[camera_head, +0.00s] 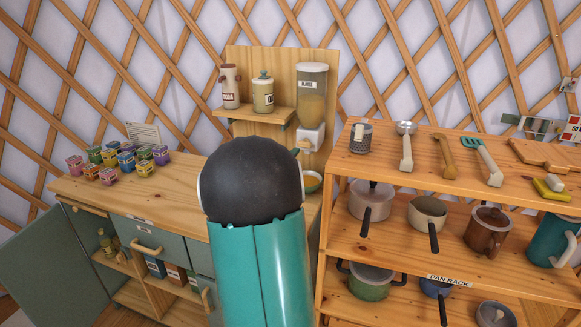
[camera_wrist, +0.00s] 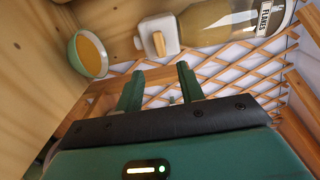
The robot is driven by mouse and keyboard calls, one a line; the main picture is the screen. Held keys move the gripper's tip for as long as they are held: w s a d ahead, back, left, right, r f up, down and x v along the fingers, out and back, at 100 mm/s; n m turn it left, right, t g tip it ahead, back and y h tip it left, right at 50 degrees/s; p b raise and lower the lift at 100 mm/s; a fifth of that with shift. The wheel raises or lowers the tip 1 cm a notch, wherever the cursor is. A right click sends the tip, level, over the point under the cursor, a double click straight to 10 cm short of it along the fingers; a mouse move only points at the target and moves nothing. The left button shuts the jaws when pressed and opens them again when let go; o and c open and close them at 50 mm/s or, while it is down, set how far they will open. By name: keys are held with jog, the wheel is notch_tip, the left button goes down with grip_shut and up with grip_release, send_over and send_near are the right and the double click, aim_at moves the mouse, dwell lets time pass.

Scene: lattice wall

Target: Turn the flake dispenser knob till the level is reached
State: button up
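The flake dispenser (camera_head: 311,92) is a clear container labelled FLAKES, with tan flakes inside, on the wooden back panel. It also shows in the wrist view (camera_wrist: 222,22). Its white housing (camera_wrist: 171,27) carries a wooden knob (camera_wrist: 158,43). A green-rimmed bowl (camera_wrist: 76,54) with an orange-tan inside is below the outlet; its right part shows in the head view (camera_head: 314,181). I cannot tell its fill level. My gripper (camera_wrist: 159,87) is open, its green fingers apart and empty, pointing toward the knob without touching it. In the head view my arm hides most of the gripper.
Several small tins crowd the counter's left. A pan rack (camera_head: 350,169) with utensils and pots stands close on the right. A cabinet door (camera_head: 45,262) hangs open.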

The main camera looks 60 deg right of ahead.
jog(key=shift+s+a, duration=0.15)
jog(key=shift+a, duration=0.75)
jog(key=shift+s+a, duration=0.15)
jog(key=shift+a, duration=0.7)
jog(key=shift+w, duration=0.1)
